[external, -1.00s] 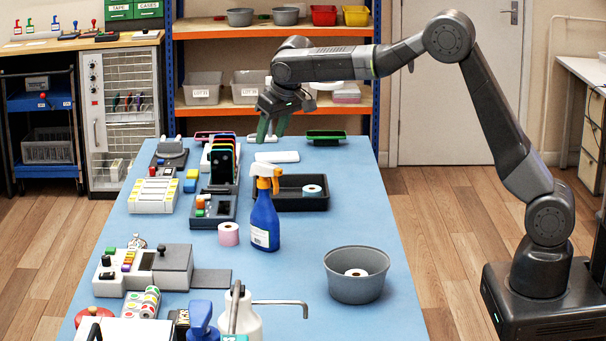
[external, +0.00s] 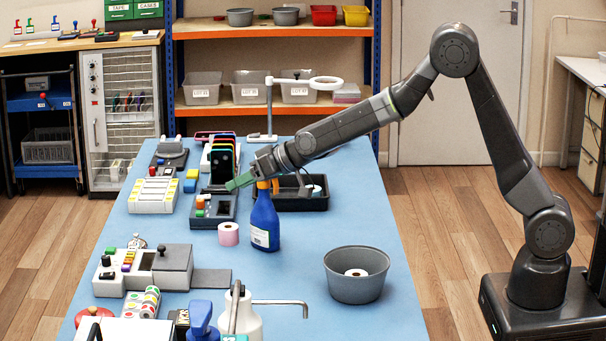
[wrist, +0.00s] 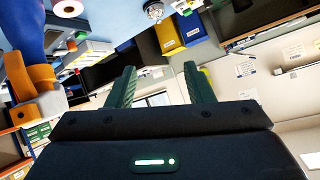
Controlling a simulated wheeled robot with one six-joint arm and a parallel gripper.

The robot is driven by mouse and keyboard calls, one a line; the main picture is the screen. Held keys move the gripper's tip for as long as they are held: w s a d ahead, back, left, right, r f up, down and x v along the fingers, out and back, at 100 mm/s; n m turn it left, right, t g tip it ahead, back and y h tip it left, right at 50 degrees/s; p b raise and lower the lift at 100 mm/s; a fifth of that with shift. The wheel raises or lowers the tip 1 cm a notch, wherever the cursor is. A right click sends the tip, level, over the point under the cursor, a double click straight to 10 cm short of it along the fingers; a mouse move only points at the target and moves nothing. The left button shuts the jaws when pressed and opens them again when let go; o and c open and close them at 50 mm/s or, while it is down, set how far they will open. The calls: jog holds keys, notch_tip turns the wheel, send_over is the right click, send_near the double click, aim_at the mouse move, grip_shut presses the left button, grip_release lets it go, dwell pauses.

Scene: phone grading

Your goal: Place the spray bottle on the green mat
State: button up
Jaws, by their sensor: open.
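The spray bottle (external: 264,222) has a blue body and an orange-and-white head. It stands upright on the blue table, its head partly covered by my gripper (external: 240,182). In the wrist view the bottle's orange trigger (wrist: 38,77) and blue body (wrist: 27,28) show at the left edge, outside my fingers. My gripper (wrist: 160,78) also shows there, open with nothing between its green fingers. I cannot tell whether it touches the bottle.
A black tray (external: 318,204) with a roll is behind the bottle. A pink roll (external: 228,234) and a phone rack (external: 222,160) are left of it. A grey bowl (external: 357,284) stands front right. A white ring lamp (external: 268,108) stands at the back. The right-centre table is clear.

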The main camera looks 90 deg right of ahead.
jog(key=s+d+f+m+t+h+b, duration=0.1)
jog(key=s+f+m+h+b, duration=0.15)
jog(key=s+h, duration=1)
jog(key=shift+w+d+r+y+p, duration=0.15)
jog(key=shift+w+d+y+p, duration=0.35)
jog(key=shift+w+d, duration=0.95)
jog(key=shift+w+d+r+y+p, duration=0.1)
jog(key=shift+w+d+y+p, duration=0.15)
jog(key=shift+w+d+p, duration=1.2)
jog(key=shift+w+d+r+y+b, duration=0.15)
jog(key=shift+w+d+y, duration=0.45)
jog(key=shift+d, duration=1.6)
jog(key=shift+w, duration=0.15)
jog(key=shift+c, duration=0.5)
grip_shut()
